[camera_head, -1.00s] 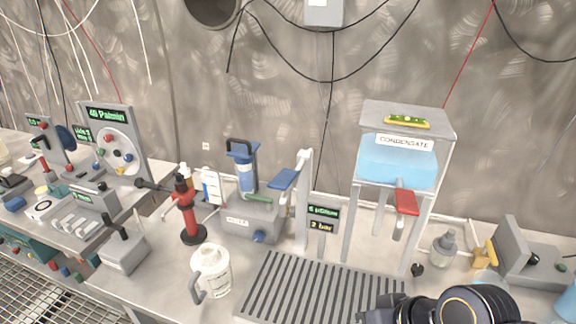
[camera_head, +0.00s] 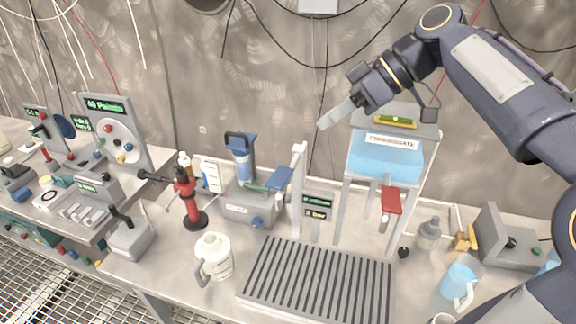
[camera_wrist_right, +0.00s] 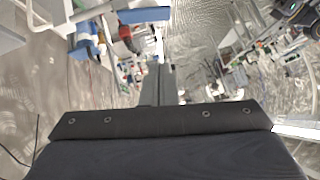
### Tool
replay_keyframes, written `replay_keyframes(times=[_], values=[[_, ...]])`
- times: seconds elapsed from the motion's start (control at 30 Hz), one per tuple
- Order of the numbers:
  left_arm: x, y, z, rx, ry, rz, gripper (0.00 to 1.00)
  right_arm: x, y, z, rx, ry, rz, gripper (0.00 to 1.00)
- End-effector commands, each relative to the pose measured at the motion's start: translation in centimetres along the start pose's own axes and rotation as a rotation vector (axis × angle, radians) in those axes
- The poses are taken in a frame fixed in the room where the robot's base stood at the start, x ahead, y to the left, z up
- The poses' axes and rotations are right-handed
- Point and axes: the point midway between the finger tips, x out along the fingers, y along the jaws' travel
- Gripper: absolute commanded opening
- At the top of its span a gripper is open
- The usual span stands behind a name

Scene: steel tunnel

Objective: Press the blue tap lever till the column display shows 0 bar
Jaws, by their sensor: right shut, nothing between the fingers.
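The blue tap lever (camera_head: 279,179) sticks out to the left from an upright grey column (camera_head: 298,190) in the middle of the bench. The small column display (camera_head: 317,207) beside it has a green upper line and an amber lower line; the figures are too small to read now. My right gripper (camera_head: 324,123) is shut and empty. In the head view it shows above and right of the lever, pointing down left, apart from it. Its closed fingers show in the wrist view (camera_wrist_right: 160,75). My left gripper is not in view.
The condensate tank (camera_head: 385,155) on its stand, with a red lever (camera_head: 391,201), is right of the column. A slotted drain tray (camera_head: 318,287) lies in front. A white jug (camera_head: 215,257) and a red device (camera_head: 188,200) stand left. Cables hang on the wall behind.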

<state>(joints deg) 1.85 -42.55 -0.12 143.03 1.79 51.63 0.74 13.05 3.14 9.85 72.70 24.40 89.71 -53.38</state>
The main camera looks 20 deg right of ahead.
Motion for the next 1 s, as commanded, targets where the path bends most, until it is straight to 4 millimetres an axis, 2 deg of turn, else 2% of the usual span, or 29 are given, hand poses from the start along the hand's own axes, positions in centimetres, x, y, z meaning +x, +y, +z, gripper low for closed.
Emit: replay_keyframes(times=[0.27,0.37,0.77,1.0], values=[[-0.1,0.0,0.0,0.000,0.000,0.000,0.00,0.7,-0.1,0.0,0.002,-0.002,-0.001,0.00],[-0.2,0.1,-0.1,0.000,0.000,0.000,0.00,2.1,-0.1,0.0,0.002,-0.003,-0.002,0.00],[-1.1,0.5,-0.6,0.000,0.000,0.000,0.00,10.3,-0.2,0.0,0.002,-0.004,-0.003,0.00],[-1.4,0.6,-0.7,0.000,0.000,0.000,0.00,12.4,0.0,2.4,0.004,-0.002,0.001,0.00]])
